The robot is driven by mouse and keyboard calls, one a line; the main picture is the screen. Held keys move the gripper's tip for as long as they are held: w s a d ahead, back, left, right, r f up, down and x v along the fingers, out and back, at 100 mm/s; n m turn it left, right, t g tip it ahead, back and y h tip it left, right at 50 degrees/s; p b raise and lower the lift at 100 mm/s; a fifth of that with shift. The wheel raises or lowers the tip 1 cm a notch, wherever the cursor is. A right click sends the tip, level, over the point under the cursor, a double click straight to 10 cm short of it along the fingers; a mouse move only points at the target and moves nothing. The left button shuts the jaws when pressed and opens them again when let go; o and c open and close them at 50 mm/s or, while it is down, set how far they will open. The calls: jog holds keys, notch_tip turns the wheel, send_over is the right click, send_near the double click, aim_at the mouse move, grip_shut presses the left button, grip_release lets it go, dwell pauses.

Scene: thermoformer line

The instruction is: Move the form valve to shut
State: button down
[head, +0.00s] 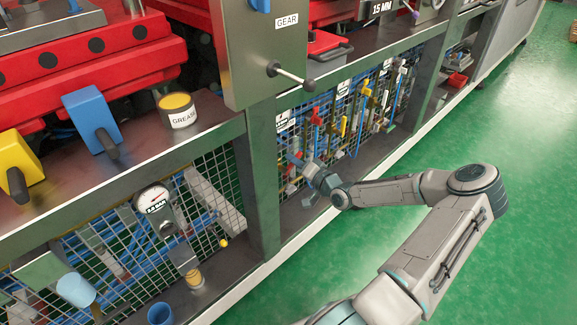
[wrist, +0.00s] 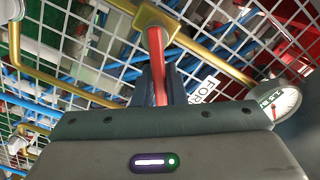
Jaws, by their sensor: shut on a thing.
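The form valve shows in the wrist view as a brass body (wrist: 152,18) on a brass pipe, with a red lever handle (wrist: 157,50) hanging from it towards me. A white label (wrist: 203,90) beside it reads "FOR", the rest hidden. My gripper (wrist: 158,88) is shut on the red handle, its dark fingers on either side of it. The fingers and gripper body hide the handle's lower end. In the head view my gripper (head: 296,160) is at the wire mesh beneath the bench, and the valve there is too small and covered to make out.
White wire mesh (wrist: 60,55) with blue pipes stands behind the valve. A round gauge (wrist: 285,100) is close on the right. Several other coloured valves, including a yellow one (head: 343,124), line the mesh further right. A green post (head: 258,180) stands left. The green floor (head: 535,120) is clear.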

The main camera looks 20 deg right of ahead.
jog(key=shift+d+f+m+b, duration=0.15)
jog(key=shift+f+m, duration=0.2)
jog(key=shift+m, duration=0.5)
jog(key=shift+d+f+m+b, duration=0.15)
jog(key=shift+f+m, duration=0.15)
jog(key=shift+m, duration=0.55)
jog(key=m, duration=0.1)
jog(key=f+m, duration=0.1)
jog(key=m, duration=0.1)
jog(key=shift+b, duration=0.4)
jog(key=c, duration=1.4)
grip_release()
jog(key=shift+w, duration=0.1)
jog(key=shift+d, duration=0.1)
jog(key=p+v, duration=0.2)
jog(key=v, duration=1.2)
jog(key=shift+w, duration=0.1)
